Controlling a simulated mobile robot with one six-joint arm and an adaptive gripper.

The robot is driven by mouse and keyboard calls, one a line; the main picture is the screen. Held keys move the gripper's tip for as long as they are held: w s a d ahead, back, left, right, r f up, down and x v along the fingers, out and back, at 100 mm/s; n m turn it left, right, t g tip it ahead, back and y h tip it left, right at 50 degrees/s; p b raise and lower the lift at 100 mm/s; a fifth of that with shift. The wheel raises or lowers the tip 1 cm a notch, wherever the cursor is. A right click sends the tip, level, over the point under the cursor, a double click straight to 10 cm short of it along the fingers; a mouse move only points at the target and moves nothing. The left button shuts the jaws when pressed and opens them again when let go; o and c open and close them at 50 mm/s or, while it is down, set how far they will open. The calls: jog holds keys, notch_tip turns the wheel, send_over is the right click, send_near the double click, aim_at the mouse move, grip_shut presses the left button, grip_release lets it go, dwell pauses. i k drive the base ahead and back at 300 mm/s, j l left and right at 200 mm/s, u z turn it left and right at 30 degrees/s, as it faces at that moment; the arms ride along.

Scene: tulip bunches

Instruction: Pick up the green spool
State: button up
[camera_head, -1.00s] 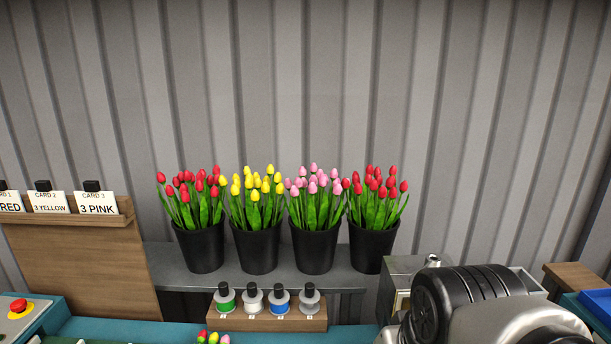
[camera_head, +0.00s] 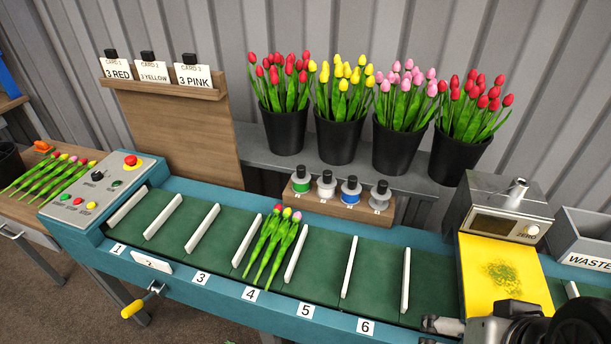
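The green spool (camera_head: 302,186) stands upright in the left end of a small wooden rack (camera_head: 336,204) behind the conveyor. It has a dark knob on top. To its right in the same rack are a white spool (camera_head: 326,190), a blue spool (camera_head: 350,198) and a grey spool (camera_head: 379,203). My gripper (camera_head: 428,331) is at the bottom edge, partly cut off, low over the front of the conveyor and well away from the rack. Its two fingertips show apart with nothing seen between them.
The green conveyor (camera_head: 327,254) has white dividers and three tulips (camera_head: 271,245) in one slot. Black tulip buckets (camera_head: 336,140) stand on a shelf behind the rack. A scale with a yellow plate (camera_head: 500,275) and a waste bin (camera_head: 588,245) are at right. A control panel (camera_head: 104,192) is at left.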

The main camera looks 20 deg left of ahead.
aim_at(300, 178)
jog(key=k+j+z, duration=0.2)
jog(key=j+z, duration=0.25)
jog(key=j, duration=0.2)
jog(key=j+z, duration=0.3)
jog(key=j, duration=0.15)
jog(key=k+j+z, duration=0.25)
jog(key=j, duration=0.2)
jog(key=j+z, duration=0.25)
jog(key=j, duration=0.2)
jog(key=k+j+z, duration=0.3)
jog(key=i+j+z, duration=0.1)
jog(key=j, duration=0.25)
jog(key=i+j, duration=0.3)
jog(key=j+z, duration=0.05)
